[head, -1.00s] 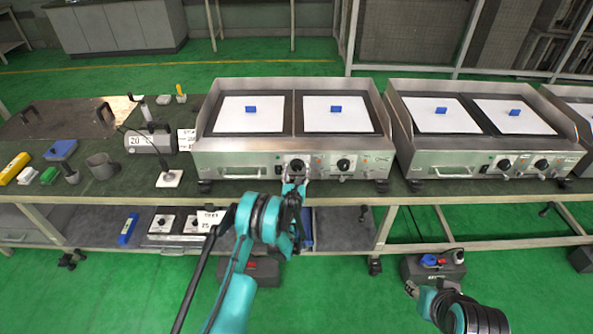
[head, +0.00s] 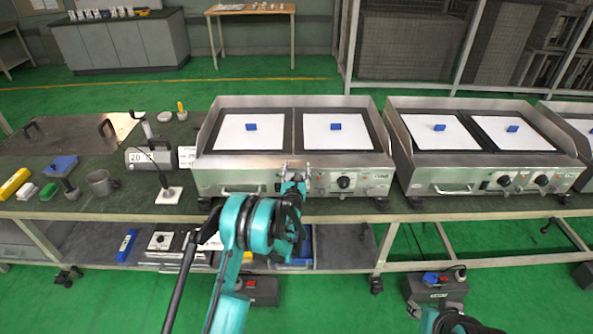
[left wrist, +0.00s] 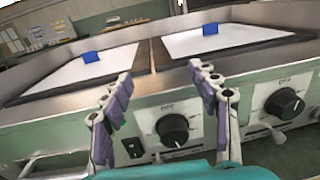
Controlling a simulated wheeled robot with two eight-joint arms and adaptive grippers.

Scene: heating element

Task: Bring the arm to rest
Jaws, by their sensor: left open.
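My left gripper (head: 294,168) is at the front panel of the left heating unit (head: 213,178), in the middle of the head view. In the left wrist view its two purple-padded fingers (left wrist: 158,92) are spread apart with nothing between them. A black knob (left wrist: 172,128) shows beyond the fingers, and a second black knob (left wrist: 284,103) is to their right. In the head view the gripper covers the left knob, while the right knob (head: 344,182) is clear. My right arm shows only at the bottom right edge, and its gripper cannot be made out.
A second heating unit (head: 470,187) stands to the right on the same bench. Blue blocks (head: 251,127) sit on white sheets on the plates. A thermometer box (head: 150,158), a probe stand and small tools are at left. Green floor (head: 470,240) lies in front.

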